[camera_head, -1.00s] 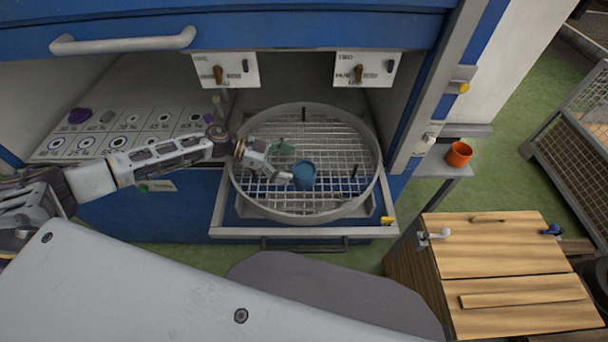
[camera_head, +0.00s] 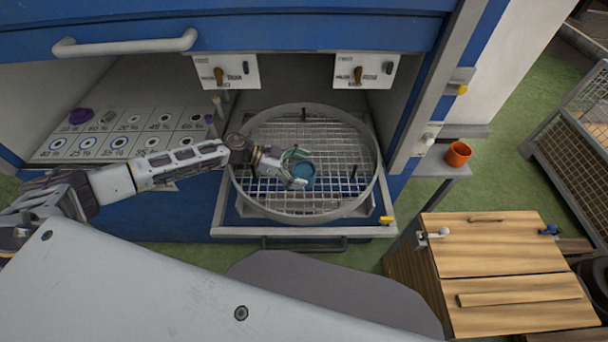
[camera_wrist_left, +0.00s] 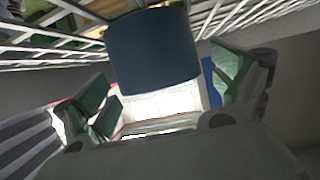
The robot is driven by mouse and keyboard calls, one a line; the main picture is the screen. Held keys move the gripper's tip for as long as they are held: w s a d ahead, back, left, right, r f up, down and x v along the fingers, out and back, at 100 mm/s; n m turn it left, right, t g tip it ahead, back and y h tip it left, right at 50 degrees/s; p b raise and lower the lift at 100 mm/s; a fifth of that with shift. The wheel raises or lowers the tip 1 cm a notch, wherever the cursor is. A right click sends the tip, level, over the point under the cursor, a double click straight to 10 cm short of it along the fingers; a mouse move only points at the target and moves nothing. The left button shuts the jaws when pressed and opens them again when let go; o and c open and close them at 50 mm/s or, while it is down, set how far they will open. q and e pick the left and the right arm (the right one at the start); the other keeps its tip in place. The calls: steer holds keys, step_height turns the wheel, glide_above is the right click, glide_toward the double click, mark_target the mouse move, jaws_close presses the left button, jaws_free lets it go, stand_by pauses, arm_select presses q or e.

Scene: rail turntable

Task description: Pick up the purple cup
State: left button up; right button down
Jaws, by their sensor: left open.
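No cup that is clearly purple shows. A dark blue cup (camera_head: 306,171) stands on the wire grid of the round turntable (camera_head: 238,187). My left gripper (camera_head: 297,168) is at this cup, its fingers open to either side of it. In the left wrist view the cup (camera_wrist_left: 152,55) shows between and beyond the green finger pads, with a gap at each side. A small purple thing (camera_head: 81,116) lies on the numbered board at the left; its shape is hard to tell. My right gripper is out of view.
The numbered board (camera_head: 100,135) fills the left bay. Short dark posts (camera_head: 354,173) stand up from the grid. The cabinet's wall and blue frame close in the right side. An orange cup (camera_head: 458,154) stands on a small shelf outside.

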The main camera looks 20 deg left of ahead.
arm_select(q)
steer(key=shift+w+d+f, duration=0.1)
steer(key=shift+d+f, duration=0.05)
steer(key=shift+d, duration=0.05)
stand_by(0.4)
steer(key=c, duration=1.2)
